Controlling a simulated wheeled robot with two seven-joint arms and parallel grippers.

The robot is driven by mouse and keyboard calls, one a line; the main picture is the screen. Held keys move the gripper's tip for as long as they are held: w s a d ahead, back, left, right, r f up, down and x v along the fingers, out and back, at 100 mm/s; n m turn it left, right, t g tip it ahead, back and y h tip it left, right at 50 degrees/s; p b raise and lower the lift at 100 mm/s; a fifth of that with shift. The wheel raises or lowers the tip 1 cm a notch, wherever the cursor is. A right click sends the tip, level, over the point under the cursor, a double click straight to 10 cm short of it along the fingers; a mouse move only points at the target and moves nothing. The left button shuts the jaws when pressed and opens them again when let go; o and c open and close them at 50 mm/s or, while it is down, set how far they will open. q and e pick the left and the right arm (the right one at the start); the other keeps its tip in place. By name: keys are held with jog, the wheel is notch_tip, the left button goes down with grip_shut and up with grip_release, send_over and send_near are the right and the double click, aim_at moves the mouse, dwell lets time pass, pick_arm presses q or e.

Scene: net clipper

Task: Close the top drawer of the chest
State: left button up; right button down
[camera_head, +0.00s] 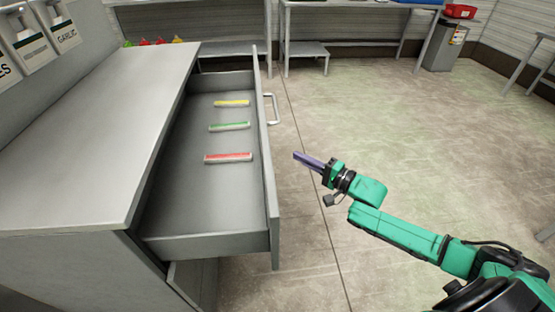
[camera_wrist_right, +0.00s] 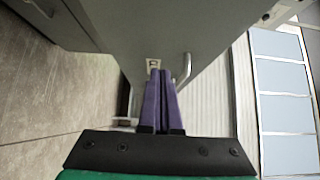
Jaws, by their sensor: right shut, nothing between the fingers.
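The grey chest (camera_head: 120,130) stands at the left in the head view. Its top drawer (camera_head: 210,242) is pulled well out, with a bar handle (camera_head: 271,108) on its front panel. The front panel fills the upper part of the right wrist view (camera_wrist_right: 150,30), where a handle (camera_wrist_right: 184,68) also shows. My right gripper (camera_head: 296,155) is shut and empty, in front of the drawer and apart from it, pointing toward the front panel. Its purple fingers lie together in the right wrist view (camera_wrist_right: 160,74). My left gripper is not in view.
Inside the drawer lie a yellow (camera_head: 232,103), a green (camera_head: 230,126) and a red item (camera_head: 228,157). A lower drawer (camera_head: 195,280) also sticks out a little. A workbench (camera_head: 350,8) and a grey bin (camera_head: 445,48) stand at the back. The floor right of the drawer is clear.

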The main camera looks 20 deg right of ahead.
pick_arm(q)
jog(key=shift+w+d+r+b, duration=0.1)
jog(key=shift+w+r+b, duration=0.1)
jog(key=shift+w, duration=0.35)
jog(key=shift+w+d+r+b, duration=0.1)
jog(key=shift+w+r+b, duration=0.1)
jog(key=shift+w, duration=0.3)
pick_arm(e)
jog(key=w+a, duration=0.4)
jog(key=a, duration=0.2)
jog(key=shift+w, duration=0.3)
